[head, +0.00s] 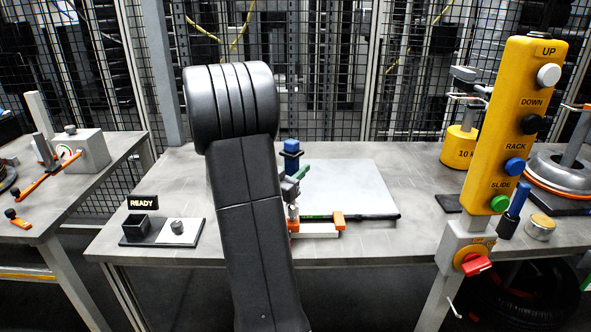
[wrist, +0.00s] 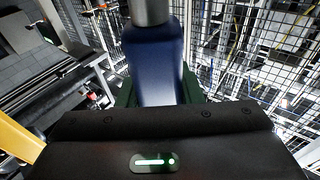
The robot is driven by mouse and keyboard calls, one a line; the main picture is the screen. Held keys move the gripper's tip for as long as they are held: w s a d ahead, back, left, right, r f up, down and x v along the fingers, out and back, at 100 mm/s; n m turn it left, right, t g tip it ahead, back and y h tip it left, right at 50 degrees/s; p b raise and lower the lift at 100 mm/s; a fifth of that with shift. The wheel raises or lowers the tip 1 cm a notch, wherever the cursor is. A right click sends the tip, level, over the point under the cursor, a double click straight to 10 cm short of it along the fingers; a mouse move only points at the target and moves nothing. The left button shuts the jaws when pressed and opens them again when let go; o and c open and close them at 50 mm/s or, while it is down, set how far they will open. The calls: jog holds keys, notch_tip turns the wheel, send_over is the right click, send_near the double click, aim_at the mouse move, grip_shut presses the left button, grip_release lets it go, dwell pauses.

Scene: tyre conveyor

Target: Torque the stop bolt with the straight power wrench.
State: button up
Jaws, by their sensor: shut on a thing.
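The power wrench has a blue end (head: 291,147) standing up just right of my arm in the head view. In the wrist view, its blue body (wrist: 155,65) and grey round end fill the upper middle. My gripper (head: 300,174), with green fingers, is shut on the wrench, which looks upright. The wrench's lower end is over or at a small orange and white fixture (head: 318,231) at the front of the pale plate (head: 355,185). I cannot make out the stop bolt or tell whether the wrench touches it. My arm hides part of this area.
A black socket and pale pad (head: 180,231) stand by a READY sign (head: 142,202) at the left. A yellow button pendant (head: 515,120) with a red knob (head: 475,264) rises at the right front. A 10 kg weight (head: 459,147) stands behind. Wire mesh closes the back.

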jog(key=shift+f+b, duration=1.2)
jog(key=shift+f, duration=0.1)
dwell(5.9)
jog(key=shift+r, duration=0.15)
